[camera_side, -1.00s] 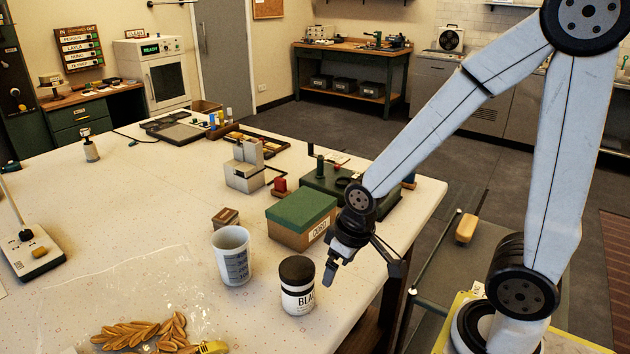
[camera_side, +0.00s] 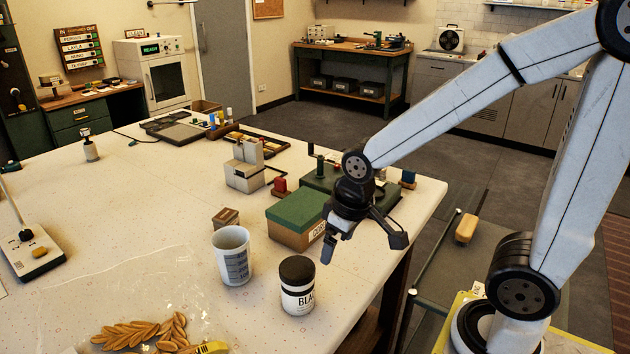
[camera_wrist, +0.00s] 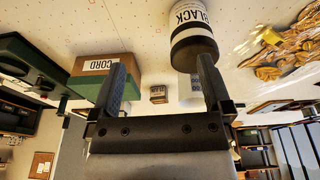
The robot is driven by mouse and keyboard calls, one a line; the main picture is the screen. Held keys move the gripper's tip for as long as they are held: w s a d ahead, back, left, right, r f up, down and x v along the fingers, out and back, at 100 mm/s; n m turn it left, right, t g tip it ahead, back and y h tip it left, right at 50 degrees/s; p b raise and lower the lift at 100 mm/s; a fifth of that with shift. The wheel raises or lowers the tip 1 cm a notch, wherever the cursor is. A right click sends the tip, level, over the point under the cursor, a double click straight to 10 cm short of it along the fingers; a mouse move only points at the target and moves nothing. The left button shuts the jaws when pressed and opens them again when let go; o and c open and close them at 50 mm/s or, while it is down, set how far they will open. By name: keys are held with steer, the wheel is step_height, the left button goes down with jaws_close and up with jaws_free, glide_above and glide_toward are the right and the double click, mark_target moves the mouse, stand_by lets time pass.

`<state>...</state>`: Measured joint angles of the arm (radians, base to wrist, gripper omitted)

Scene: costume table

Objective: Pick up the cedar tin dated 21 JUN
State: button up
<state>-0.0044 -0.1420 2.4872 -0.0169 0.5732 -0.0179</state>
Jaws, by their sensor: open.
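A small brown box (camera_side: 226,218) with a darker top stands on the table behind the white measuring cup. It may be the cedar tin. It shows small between my fingers, farther off, in the wrist view (camera_wrist: 158,95); its label is too small to read for a date. My gripper (camera_side: 362,241) is open and empty, held above the table's right side, to the right of the box and near the green-lidded box. Both fingers show apart in the wrist view (camera_wrist: 162,66).
A green-lidded CORD box (camera_side: 300,219), a white measuring cup (camera_side: 231,258) and a black-lidded BLACK jar (camera_side: 297,288) surround the small box on the right and front. Gold leaves (camera_side: 142,332) lie at the front.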

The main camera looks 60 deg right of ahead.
steer(key=w+a+n+h, duration=0.1)
steer(key=w+n+h, duration=0.75)
steer(key=w, duration=0.85)
steer(key=w+a+n+h, duration=0.2)
steer(key=w+n+h, duration=0.3)
steer(key=w+n, duration=1)
steer(key=m, duration=0.4)
glide_toward(228, 212)
steer(key=shift+n+x, duration=0.25)
steer(key=shift+x, duration=4.65)
steer(key=shift+f, duration=0.15)
steer(key=c, duration=1.3)
steer(key=shift+r, duration=0.2)
